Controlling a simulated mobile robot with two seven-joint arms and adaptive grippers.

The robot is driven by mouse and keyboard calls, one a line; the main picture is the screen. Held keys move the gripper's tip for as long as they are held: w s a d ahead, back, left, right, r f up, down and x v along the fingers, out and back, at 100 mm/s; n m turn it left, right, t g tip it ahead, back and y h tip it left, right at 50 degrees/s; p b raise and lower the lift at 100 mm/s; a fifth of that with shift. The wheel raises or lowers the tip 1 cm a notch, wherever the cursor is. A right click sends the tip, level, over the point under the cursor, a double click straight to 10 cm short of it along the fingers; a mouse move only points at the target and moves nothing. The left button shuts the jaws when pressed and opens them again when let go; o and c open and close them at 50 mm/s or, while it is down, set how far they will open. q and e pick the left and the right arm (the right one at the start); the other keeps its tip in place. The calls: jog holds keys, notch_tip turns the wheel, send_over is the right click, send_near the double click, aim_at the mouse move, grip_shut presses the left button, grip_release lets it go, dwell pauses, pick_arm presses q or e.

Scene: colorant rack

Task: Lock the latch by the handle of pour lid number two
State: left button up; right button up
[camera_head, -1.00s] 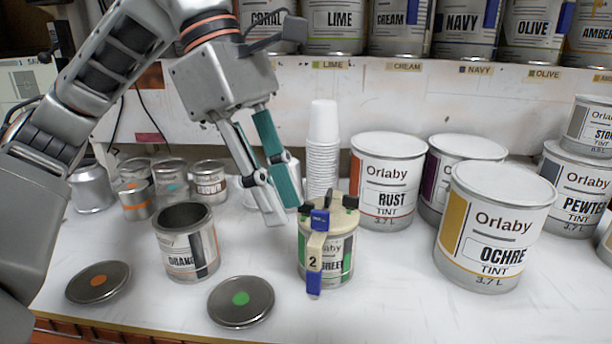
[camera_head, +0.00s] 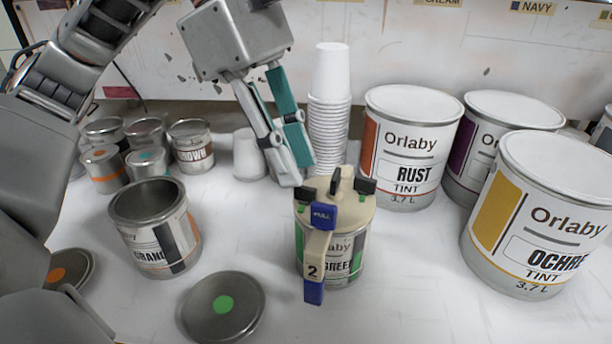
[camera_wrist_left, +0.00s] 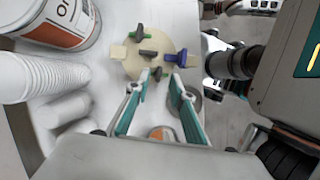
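Pour lid number two (camera_head: 336,208) is cream and sits on the green tint can (camera_head: 345,260). Its handle (camera_head: 316,258) hangs down the front, marked 2, with a blue PULL tab (camera_head: 323,216) and blue lower end. Two dark latch pieces with green parts, left (camera_head: 303,196) and right (camera_head: 365,187), sit at the lid's sides; whether they are locked I cannot tell. My left gripper (camera_head: 300,175) is open and empty, fingers angled down by the lid's back left edge. In the wrist view the lid (camera_wrist_left: 150,52) lies beyond its spread fingertips (camera_wrist_left: 154,84). My right gripper is not seen.
An open orange can (camera_head: 160,235) stands left, with a green-dotted loose lid (camera_head: 222,306) in front. Stacked white cups (camera_head: 329,120) stand close behind the gripper. Rust (camera_head: 410,150) and ochre (camera_head: 545,215) cans stand right. Bench in front of the lid is clear.

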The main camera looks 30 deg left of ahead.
aim_at(307, 187)
pick_arm(q)
jog(key=x, duration=0.2)
jog(key=shift+w+d+f, duration=0.1)
jog(key=shift+f, duration=0.25)
jog(key=shift+d+f+b, duration=0.2)
jog(key=shift+f+b, duration=0.1)
jog(key=shift+f, duration=0.1)
grip_shut()
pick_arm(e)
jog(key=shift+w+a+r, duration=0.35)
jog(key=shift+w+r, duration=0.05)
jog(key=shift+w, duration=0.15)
